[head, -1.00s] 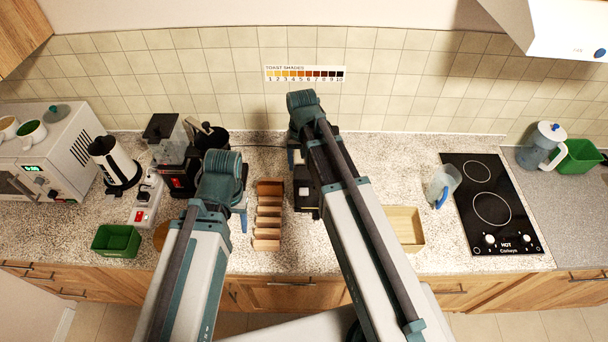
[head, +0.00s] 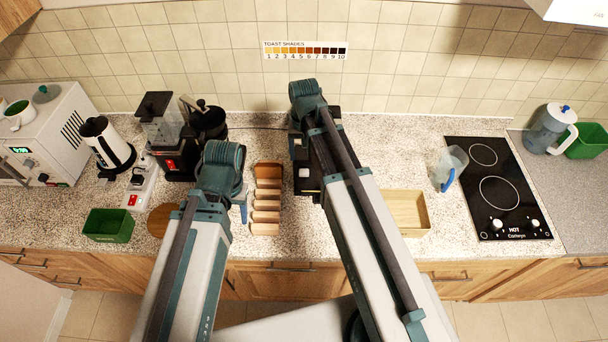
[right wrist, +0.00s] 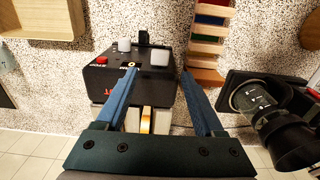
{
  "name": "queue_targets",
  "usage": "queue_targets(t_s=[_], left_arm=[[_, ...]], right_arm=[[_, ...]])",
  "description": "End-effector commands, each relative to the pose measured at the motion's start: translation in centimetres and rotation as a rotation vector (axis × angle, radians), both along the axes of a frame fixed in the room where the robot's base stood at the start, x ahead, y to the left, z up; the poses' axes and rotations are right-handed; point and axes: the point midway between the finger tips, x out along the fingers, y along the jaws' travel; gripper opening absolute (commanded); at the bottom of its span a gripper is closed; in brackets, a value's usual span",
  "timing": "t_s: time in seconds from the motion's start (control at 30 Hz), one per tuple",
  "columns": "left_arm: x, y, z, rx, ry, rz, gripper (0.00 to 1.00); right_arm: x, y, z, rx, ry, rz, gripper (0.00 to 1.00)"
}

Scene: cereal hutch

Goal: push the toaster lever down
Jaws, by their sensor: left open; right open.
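The black toaster (right wrist: 115,80) shows in the right wrist view with a red button, a light knob (right wrist: 124,45) and a larger pale block (right wrist: 160,57) on its control side. The pale block may be the lever; I cannot be sure. Pale strips show at the toaster's slots between my fingers. My right gripper (right wrist: 160,74) is open, its blue fingers spread over the toaster, holding nothing. In the head view the toaster (head: 305,185) is partly hidden by my right arm. My left gripper (head: 243,208) is open, left of the wooden rack, its fingers mostly hidden.
A wooden rack (head: 267,222) stands left of the toaster, and a wooden tray (head: 408,209) lies to its right. A coffee grinder (head: 165,140), kettle (head: 107,147) and green bin (head: 108,225) are further left. A jug (head: 449,168) stands beside the hob (head: 490,220).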

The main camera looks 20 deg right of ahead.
Motion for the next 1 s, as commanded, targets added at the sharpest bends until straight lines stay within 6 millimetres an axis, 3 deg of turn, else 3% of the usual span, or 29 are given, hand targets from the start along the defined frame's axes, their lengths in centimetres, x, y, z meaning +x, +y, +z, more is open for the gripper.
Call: queue_targets(t_s=[0.03,0.4,0.87,1.0], left_arm=[[0.0,0.0,-1.6,0.000,0.000,0.000,0.56],[0.1,0.0,-6.5,-0.001,-0.003,0.002,0.56],[0.1,0.0,-7.3,-0.001,-0.003,0.002,0.56],[0.1,0.0,-7.3,-0.001,-0.003,0.002,0.56]], right_arm=[[0.0,0.0,-1.6,0.000,0.000,0.000,0.70],[0.0,0.0,-6.5,0.000,0.000,0.000,0.70],[0.0,0.0,-7.3,0.000,0.000,0.000,0.70],[0.0,0.0,-7.3,0.000,0.000,0.000,0.45]])
